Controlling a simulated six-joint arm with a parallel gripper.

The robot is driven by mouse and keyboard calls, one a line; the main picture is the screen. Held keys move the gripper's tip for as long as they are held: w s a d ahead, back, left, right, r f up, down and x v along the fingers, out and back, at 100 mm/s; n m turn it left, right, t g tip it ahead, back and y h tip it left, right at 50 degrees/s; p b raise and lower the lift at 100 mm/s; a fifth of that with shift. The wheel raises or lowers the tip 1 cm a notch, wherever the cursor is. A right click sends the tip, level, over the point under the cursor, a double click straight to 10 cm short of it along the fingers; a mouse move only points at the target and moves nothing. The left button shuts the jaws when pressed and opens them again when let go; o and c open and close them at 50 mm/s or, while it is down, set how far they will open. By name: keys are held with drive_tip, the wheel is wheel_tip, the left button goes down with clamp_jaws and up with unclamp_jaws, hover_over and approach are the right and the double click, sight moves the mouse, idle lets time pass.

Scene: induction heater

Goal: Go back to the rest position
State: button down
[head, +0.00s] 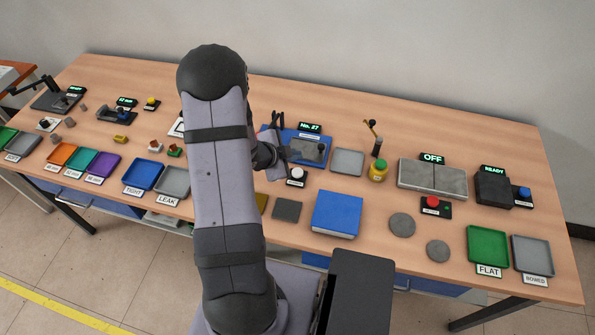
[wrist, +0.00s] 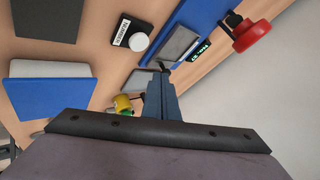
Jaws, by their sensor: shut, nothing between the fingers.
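My gripper (wrist: 163,68) shows in the wrist view as slim fingers closed together, with nothing between them. In the head view the arm rises in front of the bench and its wrist bends to the right; the small dark gripper (head: 284,154) is beside the blue No. 27 station (head: 277,131). The wrist view shows that station's blue base (wrist: 197,17) and grey plate (wrist: 175,45) beyond the fingertips. I cannot tell the exact height of the fingertips above it.
A white button (head: 297,174) stands in front of the station. A blue block (head: 337,213), a yellow jar (head: 378,171) and the OFF station's grey slabs (head: 432,177) are to the right. A red object (wrist: 251,35) is near the No. 27 display. Several colored trays line the left front.

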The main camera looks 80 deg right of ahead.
drive_tip(key=w+a+r+n+t+y, duration=0.1)
drive_tip(key=w+a+r+n+t, duration=0.25)
drive_tip(key=w, duration=0.65)
drive_tip(key=w+a+n+t+y, duration=0.1)
drive_tip(key=w+a+n+t, duration=0.2)
drive_tip(key=w+a+n, duration=0.5)
drive_tip(key=w+a+r+n+t+y, duration=0.25)
drive_tip(key=w+a+n, duration=0.25)
drive_tip(key=w+a, duration=0.7)
drive_tip(key=s+a+r+n+g+y, duration=0.1)
drive_tip(key=a+n+y, duration=0.1)
drive_tip(key=a, duration=0.4)
drive_tip(key=s+a+n+y, duration=0.1)
drive_tip(key=a+n, duration=0.2)
drive_tip(key=a, duration=0.2)
drive_tip(key=s+a+r+n+g, duration=0.3)
drive_tip(key=s+a+n+g, duration=0.1)
drive_tip(key=s+a+n, duration=0.6)
drive_tip(key=shift+s+a+y, duration=0.35)
drive_tip(key=shift+a+y, duration=0.1)
drive_tip(key=shift+a, duration=0.65)
